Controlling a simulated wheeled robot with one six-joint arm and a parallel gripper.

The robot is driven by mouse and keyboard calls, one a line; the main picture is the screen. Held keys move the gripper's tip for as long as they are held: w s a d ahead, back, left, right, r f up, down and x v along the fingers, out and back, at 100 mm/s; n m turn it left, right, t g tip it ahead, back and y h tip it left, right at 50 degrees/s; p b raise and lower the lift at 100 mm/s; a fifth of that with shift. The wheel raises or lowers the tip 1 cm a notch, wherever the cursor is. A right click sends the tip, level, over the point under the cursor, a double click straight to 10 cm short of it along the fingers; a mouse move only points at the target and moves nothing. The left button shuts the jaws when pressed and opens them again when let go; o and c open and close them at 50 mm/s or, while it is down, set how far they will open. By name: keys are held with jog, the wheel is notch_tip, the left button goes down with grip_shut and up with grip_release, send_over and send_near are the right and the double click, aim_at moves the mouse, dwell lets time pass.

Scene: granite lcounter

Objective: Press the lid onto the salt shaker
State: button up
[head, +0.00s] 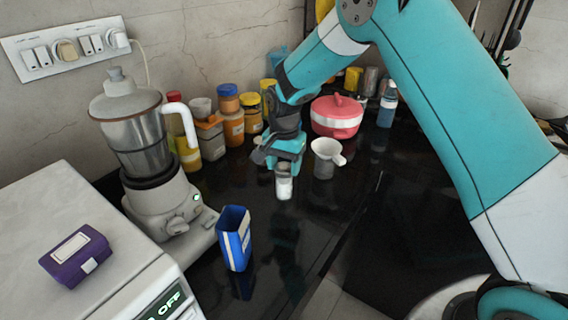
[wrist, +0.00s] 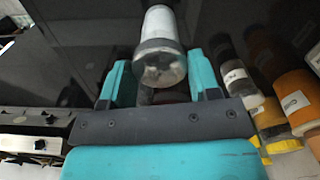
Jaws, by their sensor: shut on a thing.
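The salt shaker (head: 284,188) stands upright on the black counter, a small clear jar with white contents. In the wrist view its pale body (wrist: 158,22) lies beyond the grey lid (wrist: 160,68). My gripper (head: 284,164) points down right over the shaker, and its teal fingers (wrist: 160,84) are shut on the lid. The lid lines up with the shaker's top; I cannot tell whether it is fully seated. In the head view the fingers hide the lid.
A white funnel (head: 328,150) on a jar stands close to the right. A blue open box (head: 235,238) is at front left, beside a mixer grinder (head: 155,185). Spice jars (head: 232,125) and a pink pot (head: 337,118) line the back.

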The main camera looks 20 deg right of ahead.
aim_at(284, 166)
jog(key=o, duration=1)
jog(key=shift+c, duration=0.2)
jog(key=shift+r+p, duration=2.7)
jog(key=shift+r, duration=0.85)
grip_shut()
jog(key=shift+f, duration=0.15)
